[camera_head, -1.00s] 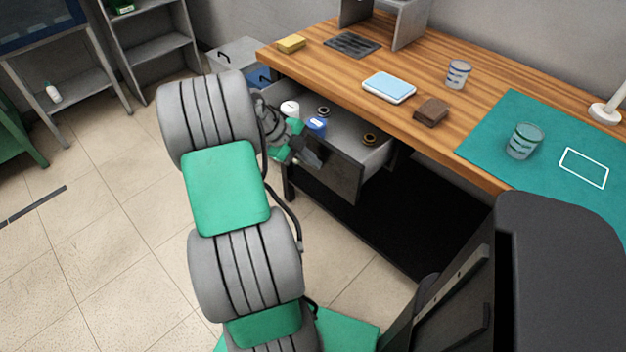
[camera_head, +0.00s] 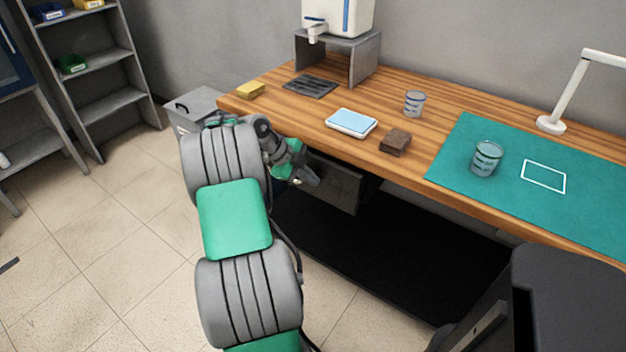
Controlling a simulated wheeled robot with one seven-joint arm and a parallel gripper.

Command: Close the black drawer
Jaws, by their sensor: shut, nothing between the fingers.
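The black drawer (camera_head: 338,186) is under the left part of the wooden desk (camera_head: 400,170). Only its dark front shows below the desk edge, and its inside is out of sight. It looks nearly or fully in; I cannot tell if a small gap is left. My gripper (camera_head: 312,180) is shut and empty, at the left part of the drawer front. It looks very close to the front or touching it. My arm hides the area to the left of the drawer.
On the desk are a yellow sponge (camera_head: 250,90), a dark tray (camera_head: 310,86), a white-blue box (camera_head: 351,123), a brown block (camera_head: 395,142) and two cups (camera_head: 414,103) (camera_head: 487,158). Floor at the left is clear.

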